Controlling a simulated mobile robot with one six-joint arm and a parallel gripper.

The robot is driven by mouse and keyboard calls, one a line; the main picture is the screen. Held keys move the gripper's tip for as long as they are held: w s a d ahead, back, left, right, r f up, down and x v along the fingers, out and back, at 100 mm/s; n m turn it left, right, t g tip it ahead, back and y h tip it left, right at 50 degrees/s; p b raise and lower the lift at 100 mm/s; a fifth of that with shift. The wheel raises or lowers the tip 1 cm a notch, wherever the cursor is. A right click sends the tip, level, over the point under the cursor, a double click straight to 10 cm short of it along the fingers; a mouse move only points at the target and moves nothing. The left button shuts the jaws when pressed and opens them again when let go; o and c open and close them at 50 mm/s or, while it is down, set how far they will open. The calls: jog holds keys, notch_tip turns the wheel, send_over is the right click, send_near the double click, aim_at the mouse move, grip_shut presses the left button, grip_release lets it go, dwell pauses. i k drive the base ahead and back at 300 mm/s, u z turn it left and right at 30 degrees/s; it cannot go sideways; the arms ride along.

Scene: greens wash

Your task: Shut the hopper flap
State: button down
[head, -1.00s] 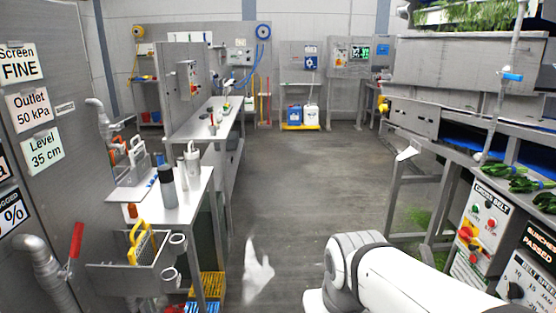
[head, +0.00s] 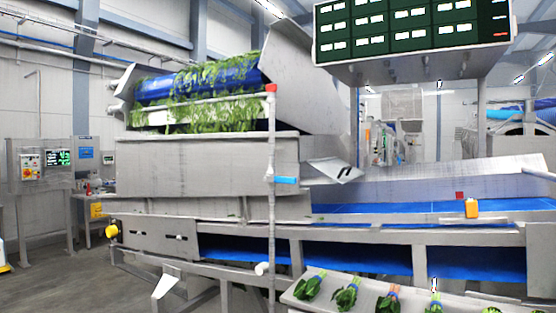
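A large metal wash machine (head: 205,168) fills the middle of the head view. At its top a blue roller (head: 150,90) is draped with leafy greens (head: 215,80), between angled metal side plates. A large grey sheet-metal plate (head: 305,75) stands tilted at the right of the greens. A smaller slotted metal plate (head: 335,170) sticks out at a slant below it, above the blue belt (head: 400,209). I cannot tell which of these plates, if any, is the hopper flap. My gripper is not in view.
A vertical pipe with a blue valve handle (head: 287,180) stands before the machine. A tray (head: 375,303) with bunched greens is at the lower right. A green screen board (head: 410,32) hangs above. Open floor (head: 75,270) lies at the lower left.

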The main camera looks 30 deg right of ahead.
aim_at(338, 169)
jog(key=z, duration=0.65)
jog(key=i, duration=0.95)
jog(key=z, duration=0.5)
jog(key=k, duration=0.9)
jog(key=z, duration=0.15)
jog(key=i, duration=0.9)
jog(key=u, duration=0.05)
